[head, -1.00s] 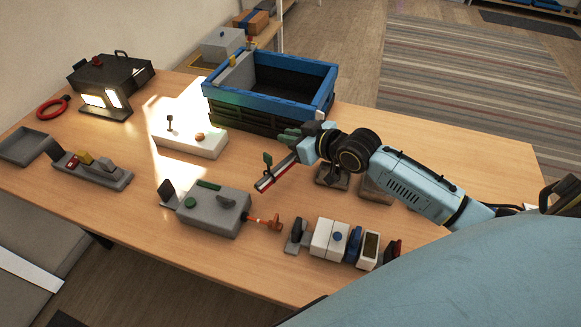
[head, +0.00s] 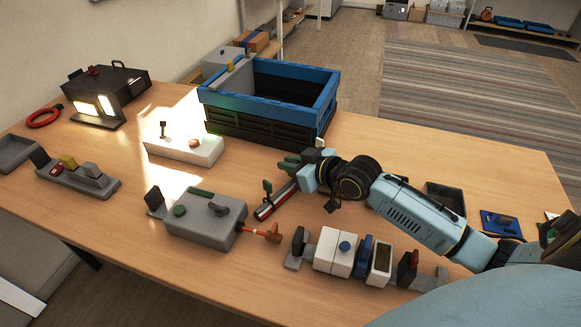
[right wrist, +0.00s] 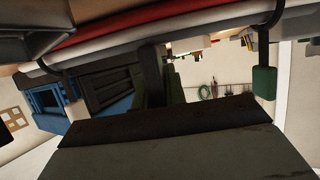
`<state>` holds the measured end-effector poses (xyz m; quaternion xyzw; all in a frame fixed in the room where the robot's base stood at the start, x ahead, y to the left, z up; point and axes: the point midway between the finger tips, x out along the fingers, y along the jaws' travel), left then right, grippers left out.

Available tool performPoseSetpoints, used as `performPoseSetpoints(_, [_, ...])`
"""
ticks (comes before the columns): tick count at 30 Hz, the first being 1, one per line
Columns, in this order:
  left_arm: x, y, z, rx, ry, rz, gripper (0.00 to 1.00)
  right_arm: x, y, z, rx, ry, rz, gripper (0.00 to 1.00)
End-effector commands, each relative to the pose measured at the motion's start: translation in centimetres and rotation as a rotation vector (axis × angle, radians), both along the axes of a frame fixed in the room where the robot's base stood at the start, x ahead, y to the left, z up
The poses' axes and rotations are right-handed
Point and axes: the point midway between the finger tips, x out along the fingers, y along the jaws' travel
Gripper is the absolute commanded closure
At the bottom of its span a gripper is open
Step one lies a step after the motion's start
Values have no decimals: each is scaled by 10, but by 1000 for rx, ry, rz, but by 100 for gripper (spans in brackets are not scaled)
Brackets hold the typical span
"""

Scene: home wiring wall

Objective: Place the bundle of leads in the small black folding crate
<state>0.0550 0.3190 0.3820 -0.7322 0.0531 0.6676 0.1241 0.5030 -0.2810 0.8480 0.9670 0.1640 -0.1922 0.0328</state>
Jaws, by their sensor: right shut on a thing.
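The bundle of leads (head: 275,203), with red, white and dark strands, is in my right gripper (head: 297,172), which is shut on it. In the right wrist view the bundle (right wrist: 160,32) runs across the top, with a green-ended piece hanging at the right. In the head view it slants just above or on the table; I cannot tell which. The black folding crate (head: 262,124), with a blue rim, stands open behind my gripper, apart from the bundle. Its blue and black side also shows in the right wrist view (right wrist: 108,88). My left gripper is out of view.
A white box (head: 185,150), a grey switch box (head: 203,228) and a row of white and blue devices (head: 335,250) stand around the bundle. A black lamp case (head: 107,92) is at the far left. A dark tray (head: 445,197) lies beyond my arm. The table's back right is clear.

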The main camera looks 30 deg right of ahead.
Motion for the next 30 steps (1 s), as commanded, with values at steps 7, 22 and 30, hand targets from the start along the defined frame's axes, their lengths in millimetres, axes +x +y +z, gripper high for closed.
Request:
performPoseSetpoints(7, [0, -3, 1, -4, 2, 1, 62, 0, -1, -2, -1, -2, -1, 100])
performPoseSetpoints(22, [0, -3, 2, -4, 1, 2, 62, 0, 0, 2, 0, -1, -1, 66])
performPoseSetpoints(30, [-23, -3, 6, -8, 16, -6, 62, -32, -12, 15, -3, 3, -1, 66])
